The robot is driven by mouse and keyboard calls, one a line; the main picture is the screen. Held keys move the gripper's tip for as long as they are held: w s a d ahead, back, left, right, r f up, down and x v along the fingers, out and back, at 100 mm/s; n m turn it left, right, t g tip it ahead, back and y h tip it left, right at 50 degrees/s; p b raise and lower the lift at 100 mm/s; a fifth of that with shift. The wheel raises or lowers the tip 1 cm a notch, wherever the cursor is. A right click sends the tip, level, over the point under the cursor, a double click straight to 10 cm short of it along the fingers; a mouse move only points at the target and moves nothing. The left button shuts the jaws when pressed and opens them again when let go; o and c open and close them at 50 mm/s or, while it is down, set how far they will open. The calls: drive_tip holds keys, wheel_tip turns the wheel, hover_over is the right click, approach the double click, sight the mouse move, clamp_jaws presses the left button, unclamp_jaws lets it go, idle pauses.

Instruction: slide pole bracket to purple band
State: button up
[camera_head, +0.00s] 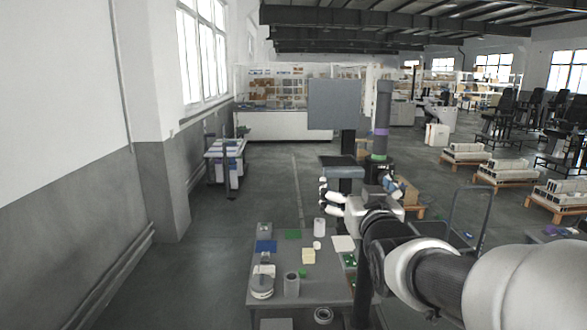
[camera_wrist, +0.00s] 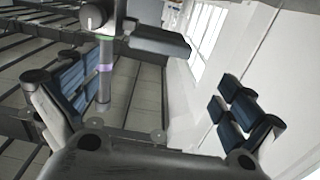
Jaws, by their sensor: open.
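A dark upright pole (camera_head: 384,103) stands right of centre in the head view, with a purple band (camera_head: 381,131) and a green band (camera_head: 378,156) lower down. A dark bracket (camera_head: 379,168) sits around the pole just under the green band. My gripper (camera_head: 328,196) is open, left of and below the bracket in the head view. Its fingers are wide apart in the wrist view, with nothing between them.
A grey worktable (camera_head: 268,288) with small parts and cups stands in front, below my gripper. A grey panel (camera_head: 335,104) stands behind, left of the pole. Pallets with boxes (camera_head: 468,152) and a trolley frame (camera_head: 490,205) lie right.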

sight(345, 172)
drive_tip(key=w+p, duration=0.1)
drive_tip(key=w, duration=1)
drive_tip(key=shift+c, duration=0.4)
